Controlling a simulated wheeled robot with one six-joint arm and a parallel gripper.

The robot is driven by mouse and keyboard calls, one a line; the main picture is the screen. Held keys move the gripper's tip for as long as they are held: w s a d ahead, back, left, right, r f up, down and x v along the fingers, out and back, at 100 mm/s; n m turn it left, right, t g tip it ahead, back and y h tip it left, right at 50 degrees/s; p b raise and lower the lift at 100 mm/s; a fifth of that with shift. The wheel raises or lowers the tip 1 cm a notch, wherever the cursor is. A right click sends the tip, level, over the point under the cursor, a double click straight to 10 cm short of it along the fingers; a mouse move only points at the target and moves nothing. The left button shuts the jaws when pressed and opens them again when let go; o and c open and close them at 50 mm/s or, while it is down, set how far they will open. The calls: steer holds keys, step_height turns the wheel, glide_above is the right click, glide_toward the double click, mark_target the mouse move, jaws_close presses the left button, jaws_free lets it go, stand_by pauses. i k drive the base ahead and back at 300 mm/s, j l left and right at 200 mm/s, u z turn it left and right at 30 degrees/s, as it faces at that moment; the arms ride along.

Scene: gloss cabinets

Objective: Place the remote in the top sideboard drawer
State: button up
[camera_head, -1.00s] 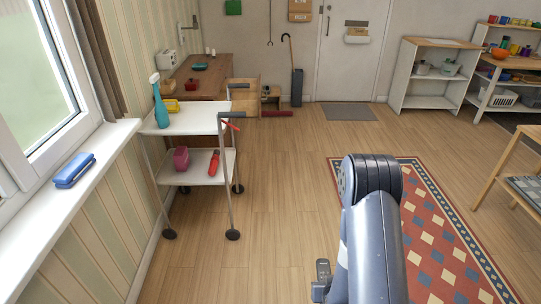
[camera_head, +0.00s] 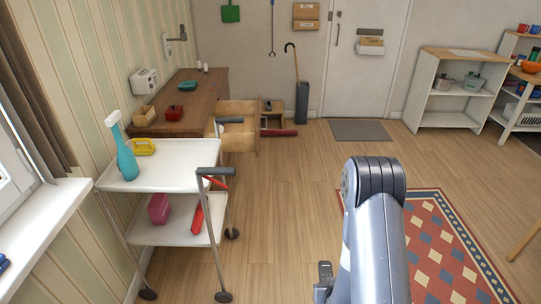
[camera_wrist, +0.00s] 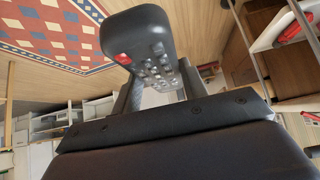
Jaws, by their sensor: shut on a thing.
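The remote (camera_wrist: 140,38) is dark with a red button and several grey buttons. It is held between the fingers of my gripper (camera_wrist: 160,88), which is shut on it. In the head view the remote's end (camera_head: 325,271) shows low in the picture, beside my arm, and the gripper is mostly hidden. The brown wooden sideboard (camera_head: 200,80) stands at the left wall, beyond the trolley.
A patterned rug (camera_head: 440,245) lies at right. The wooden floor in the middle is clear.

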mark_target(238, 131)
steer(key=i, duration=3.45)
steer(key=i+l, duration=0.1)
steer(key=i, duration=1.65)
steer(key=i+u, duration=0.1)
steer(key=i, duration=1.6)
steer(key=u, duration=0.45)
steer(key=i+l+u, duration=0.1)
steer(key=u, duration=0.35)
steer(key=i+u, duration=0.1)
steer(key=u, duration=1.9)
